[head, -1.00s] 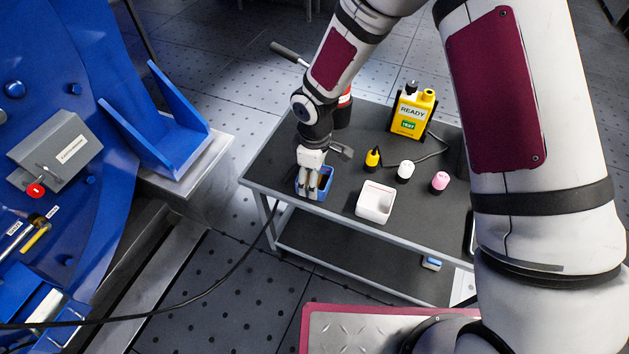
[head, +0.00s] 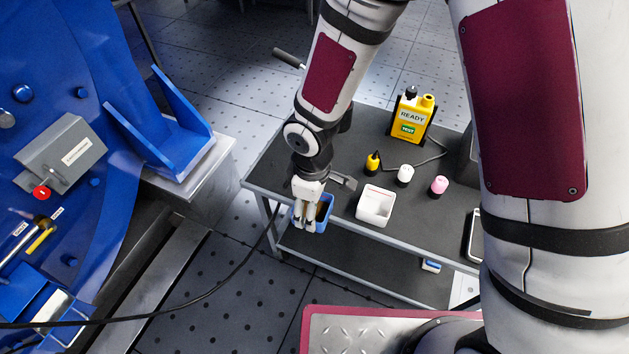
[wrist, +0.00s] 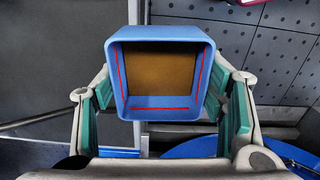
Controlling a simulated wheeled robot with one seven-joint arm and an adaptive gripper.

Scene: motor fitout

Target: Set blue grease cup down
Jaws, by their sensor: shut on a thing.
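The blue grease cup (head: 327,203) is a square, open-topped box. My gripper (head: 309,217) is shut on it, at the trolley's front edge near its left corner in the head view. In the wrist view the cup (wrist: 160,34) sits between green-padded fingers, with brown grease and red lines inside. The cup overlaps the trolley edge in both views, with floor showing beside it. Its underside is hidden, and I cannot tell its height above the top.
A blue machine (head: 75,120) stands at left.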

